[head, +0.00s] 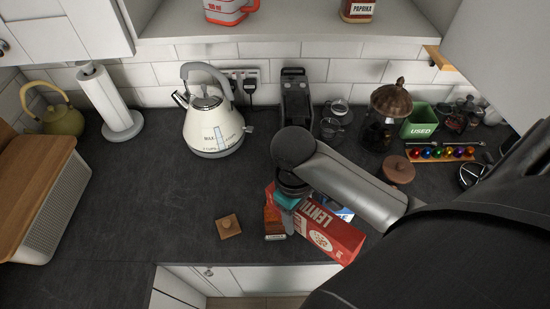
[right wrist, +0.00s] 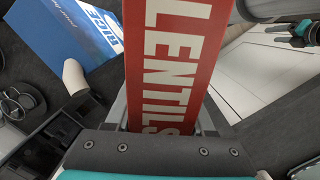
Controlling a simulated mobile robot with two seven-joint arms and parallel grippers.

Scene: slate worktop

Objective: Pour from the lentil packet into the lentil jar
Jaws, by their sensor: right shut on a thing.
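The red lentil packet (head: 330,236) is held tilted over the front of the worktop. Its lettered face also shows in the right wrist view (right wrist: 167,60). My right gripper (head: 287,196) is shut on the packet near its left part. The lentil jar (head: 273,222), a small jar with orange contents, stands at the packet's left end, below the gripper; its mouth is partly hidden. I cannot tell whether lentils are flowing. A dark and teal part (right wrist: 303,32) at the right wrist view's edge looks like my left gripper; its jaws are unclear.
A wooden lid (head: 228,227) lies left of the jar. A blue rice packet (right wrist: 65,38) is close behind the lentil packet. A cream kettle (head: 212,125) and a dark appliance (head: 296,100) stand at the back. The worktop left of the lid is clear.

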